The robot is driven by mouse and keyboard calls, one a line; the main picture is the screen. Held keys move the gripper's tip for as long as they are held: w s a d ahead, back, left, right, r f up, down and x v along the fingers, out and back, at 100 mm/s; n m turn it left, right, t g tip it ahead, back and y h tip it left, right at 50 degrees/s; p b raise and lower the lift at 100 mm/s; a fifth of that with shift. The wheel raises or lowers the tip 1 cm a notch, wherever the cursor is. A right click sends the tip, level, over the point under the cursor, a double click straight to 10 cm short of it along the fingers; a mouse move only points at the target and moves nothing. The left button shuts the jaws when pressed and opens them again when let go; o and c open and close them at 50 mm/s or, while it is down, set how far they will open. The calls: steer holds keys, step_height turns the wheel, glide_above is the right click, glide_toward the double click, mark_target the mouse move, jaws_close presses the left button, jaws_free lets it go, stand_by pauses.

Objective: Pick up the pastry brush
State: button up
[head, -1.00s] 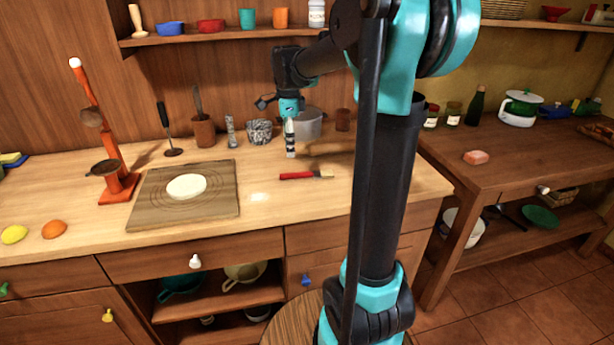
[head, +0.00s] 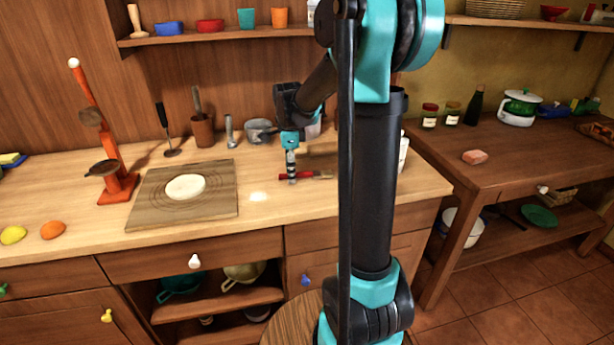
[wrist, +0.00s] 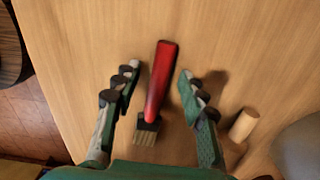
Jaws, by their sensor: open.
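The pastry brush lies flat on the wooden counter, with its red handle (head: 307,175) partly hidden behind my gripper in the head view. In the wrist view the whole brush (wrist: 161,82) shows, red handle pointing away and pale bristles near the palm. My gripper (head: 291,178) points down over the brush. In the wrist view my gripper (wrist: 158,76) is open, one finger on each side of the handle with gaps between. Whether the fingertips touch the counter cannot be told.
A board (head: 222,200) with a round of dough (head: 185,188) lies to the left. A grey pot (wrist: 301,147) and a wooden cylinder (wrist: 243,125) stand close by the right finger in the wrist view. The counter in front of the brush is clear.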

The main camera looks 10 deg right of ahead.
jaws_close()
steer(key=shift+r, duration=0.15)
stand_by(0.4)
